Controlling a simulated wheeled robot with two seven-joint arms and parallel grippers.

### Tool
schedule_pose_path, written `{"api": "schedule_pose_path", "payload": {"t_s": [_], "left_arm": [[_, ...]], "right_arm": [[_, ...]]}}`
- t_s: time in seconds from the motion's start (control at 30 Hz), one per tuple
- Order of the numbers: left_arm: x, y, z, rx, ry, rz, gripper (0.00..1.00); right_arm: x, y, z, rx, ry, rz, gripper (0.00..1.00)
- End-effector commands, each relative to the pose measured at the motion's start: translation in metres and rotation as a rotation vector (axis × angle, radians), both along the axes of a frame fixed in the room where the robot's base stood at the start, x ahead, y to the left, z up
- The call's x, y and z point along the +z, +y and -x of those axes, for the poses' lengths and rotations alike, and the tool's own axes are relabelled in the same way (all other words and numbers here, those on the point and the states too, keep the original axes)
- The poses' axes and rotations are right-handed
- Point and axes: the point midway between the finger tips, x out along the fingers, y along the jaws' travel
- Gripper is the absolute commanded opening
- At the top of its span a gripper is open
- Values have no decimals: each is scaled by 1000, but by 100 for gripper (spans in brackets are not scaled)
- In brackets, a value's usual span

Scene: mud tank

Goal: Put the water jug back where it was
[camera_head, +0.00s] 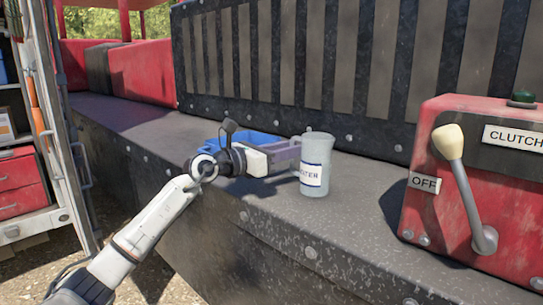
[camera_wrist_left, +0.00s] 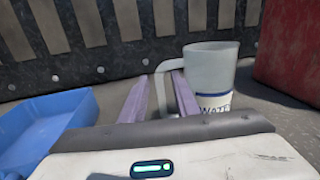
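The water jug (camera_head: 315,160) is a translucent grey-white jug with a blue-edged "WATER" label. It stands upright on the dark metal ledge in the head view. My left gripper (camera_head: 292,152) reaches it from the left, at its handle side. In the left wrist view the jug (camera_wrist_left: 212,72) is right of centre. Its handle shows between the two purple fingers of my left gripper (camera_wrist_left: 160,88), with a gap visible between the fingers. The lower part of the handle is partly hidden by the right finger. My right gripper is in neither view.
A blue tray (camera_head: 228,142) sits on the ledge behind my left gripper; it also shows in the left wrist view (camera_wrist_left: 45,125). A red control box (camera_head: 470,190) with a lever stands at the right. A ribbed metal wall rises behind the ledge (camera_head: 255,205).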

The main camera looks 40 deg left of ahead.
Motion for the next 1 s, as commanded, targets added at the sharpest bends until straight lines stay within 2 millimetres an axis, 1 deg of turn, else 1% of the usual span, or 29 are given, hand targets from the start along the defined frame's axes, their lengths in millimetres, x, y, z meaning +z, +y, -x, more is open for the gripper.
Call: {"api": "schedule_pose_path", "payload": {"t_s": [0.03, 0.2, 0.3, 0.4, 0.6, 1.0], "left_arm": [[-5, 5, 11, 3, 3, -4, 28], [-6, 13, 44, 2, 4, -2, 28], [-5, 16, 59, -1, 3, -4, 28], [-4, 20, 70, 1, 2, 0, 28], [-1, 23, 82, -1, 1, 2, 28], [-1, 23, 84, -2, 2, 6, 28]], "right_arm": [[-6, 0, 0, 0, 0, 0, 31], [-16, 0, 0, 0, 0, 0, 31], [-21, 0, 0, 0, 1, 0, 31], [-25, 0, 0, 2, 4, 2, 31], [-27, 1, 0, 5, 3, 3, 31], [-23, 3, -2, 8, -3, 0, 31]]}}
